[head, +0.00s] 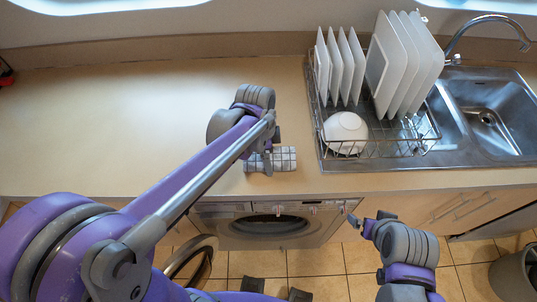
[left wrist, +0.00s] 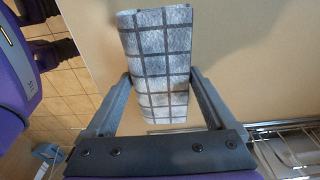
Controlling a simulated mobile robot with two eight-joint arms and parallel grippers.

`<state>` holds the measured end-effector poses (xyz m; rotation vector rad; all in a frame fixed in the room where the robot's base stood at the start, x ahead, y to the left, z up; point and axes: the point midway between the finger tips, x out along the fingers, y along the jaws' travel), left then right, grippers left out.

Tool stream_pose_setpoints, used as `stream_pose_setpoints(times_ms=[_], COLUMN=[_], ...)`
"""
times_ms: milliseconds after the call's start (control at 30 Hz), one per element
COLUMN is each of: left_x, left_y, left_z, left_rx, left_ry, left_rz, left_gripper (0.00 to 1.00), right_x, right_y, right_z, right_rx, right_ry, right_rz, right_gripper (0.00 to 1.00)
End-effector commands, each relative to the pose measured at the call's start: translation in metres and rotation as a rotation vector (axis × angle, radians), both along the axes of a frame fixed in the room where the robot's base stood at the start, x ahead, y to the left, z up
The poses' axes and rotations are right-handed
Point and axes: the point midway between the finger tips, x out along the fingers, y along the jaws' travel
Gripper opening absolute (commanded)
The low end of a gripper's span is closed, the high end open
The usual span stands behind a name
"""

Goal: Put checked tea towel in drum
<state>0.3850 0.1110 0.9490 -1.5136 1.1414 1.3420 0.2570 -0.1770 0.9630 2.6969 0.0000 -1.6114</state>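The checked tea towel (head: 284,160), white-grey with dark lines, lies folded on the counter close to its front edge. My left gripper (head: 268,160) is over it, pointing down. In the left wrist view the towel (left wrist: 160,65) lies between the two widely spread fingers of the left gripper (left wrist: 160,80); whether they touch it is hard to tell. The drum (head: 270,224) is in the washing machine (head: 315,229) under the counter; its inside is mostly hidden. The round door (head: 190,258) stands open to the left. My right gripper (head: 370,222) is open and empty in front of the machine.
A dish rack (head: 375,148) with several white plates (head: 405,62) and a white bowl (head: 345,132) stands right of the towel, next to the steel sink (head: 490,115). The counter's left part (head: 110,110) is clear. A bin (head: 515,275) stands at lower right.

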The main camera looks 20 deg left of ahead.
Motion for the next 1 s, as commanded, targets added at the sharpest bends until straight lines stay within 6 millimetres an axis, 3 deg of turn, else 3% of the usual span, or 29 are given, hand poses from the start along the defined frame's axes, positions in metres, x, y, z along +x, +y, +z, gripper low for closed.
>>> stream_pose_setpoints(times_ms=[267, 433, 800, 1000], left_x=[0.0, 0.0, -0.002, -0.003], left_y=[0.0, 0.001, 0.01, 0.013], left_z=[0.0, 0.011, 0.086, 0.114], left_rx=[0.0, 0.0, 0.0, 0.0], left_ry=[0.0, -0.001, -0.001, 0.0], left_rz=[0.0, 0.0, 0.0, 0.0], left_gripper=[1.0, 1.0, 1.0, 1.0], right_x=[0.0, 0.002, 0.006, 0.007], right_y=[0.0, 0.0, 0.0, 0.0], right_z=[0.0, 0.004, 0.014, 0.016], right_rx=[0.0, 0.0, 0.0, 0.0], right_ry=[0.0, -0.003, -0.012, -0.014], right_rz=[0.0, 0.0, 0.0, 0.0], right_gripper=[1.0, 1.0, 1.0, 1.0])
